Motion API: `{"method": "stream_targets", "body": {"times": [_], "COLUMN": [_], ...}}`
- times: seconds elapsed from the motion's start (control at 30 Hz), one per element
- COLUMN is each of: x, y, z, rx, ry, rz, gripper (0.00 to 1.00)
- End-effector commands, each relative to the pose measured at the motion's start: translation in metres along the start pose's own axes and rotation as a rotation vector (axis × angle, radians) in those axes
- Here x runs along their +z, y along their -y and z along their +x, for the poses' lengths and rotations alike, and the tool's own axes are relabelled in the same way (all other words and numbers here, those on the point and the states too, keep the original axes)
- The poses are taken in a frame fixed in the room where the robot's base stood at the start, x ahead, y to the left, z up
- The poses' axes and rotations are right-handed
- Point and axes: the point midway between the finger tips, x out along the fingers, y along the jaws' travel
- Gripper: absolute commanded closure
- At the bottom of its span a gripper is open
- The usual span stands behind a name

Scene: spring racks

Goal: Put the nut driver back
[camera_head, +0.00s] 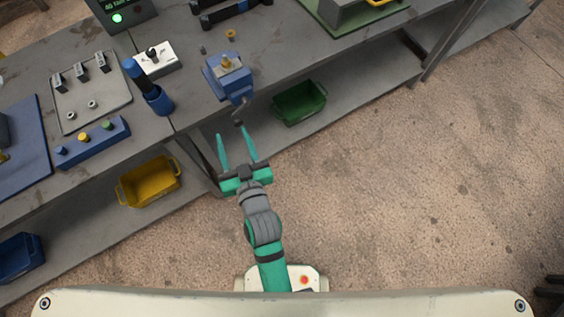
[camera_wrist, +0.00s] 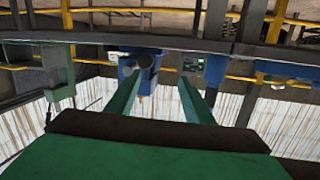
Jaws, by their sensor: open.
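A tool with a dark handle and a blue end (camera_head: 134,70), which looks like the nut driver, leans tilted at a blue cup-shaped holder (camera_head: 158,100) on the bench. I cannot tell how deep its lower end sits in the holder. My gripper (camera_head: 230,132) is open and empty, in front of the bench edge, right of and nearer than the holder. In the wrist view my gripper (camera_wrist: 159,80) has its fingers spread, with blue parts at the bench edge beyond them. The nut driver cannot be made out clearly there.
A blue vise (camera_head: 225,78) with a hanging handle stands at the bench edge just beyond my gripper. A white switch box (camera_head: 157,57), a grey plate (camera_head: 92,95) and a blue button box (camera_head: 92,142) are near the holder. Yellow (camera_head: 150,182) and green (camera_head: 300,102) bins sit below.

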Motion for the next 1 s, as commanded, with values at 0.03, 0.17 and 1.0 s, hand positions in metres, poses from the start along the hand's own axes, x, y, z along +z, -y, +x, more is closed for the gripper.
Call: {"method": "stream_targets", "body": {"times": [0.03, 0.17, 1.0], "x": [0.012, 0.032, 0.055], "y": [-0.009, -0.03, -0.047], "z": [-0.016, -0.06, -0.255], "rx": [0.031, 0.113, 0.365], "ry": [0.015, 0.034, 0.105], "rz": [0.004, 0.007, -0.008], "gripper": [0.53, 0.53, 0.53]}}
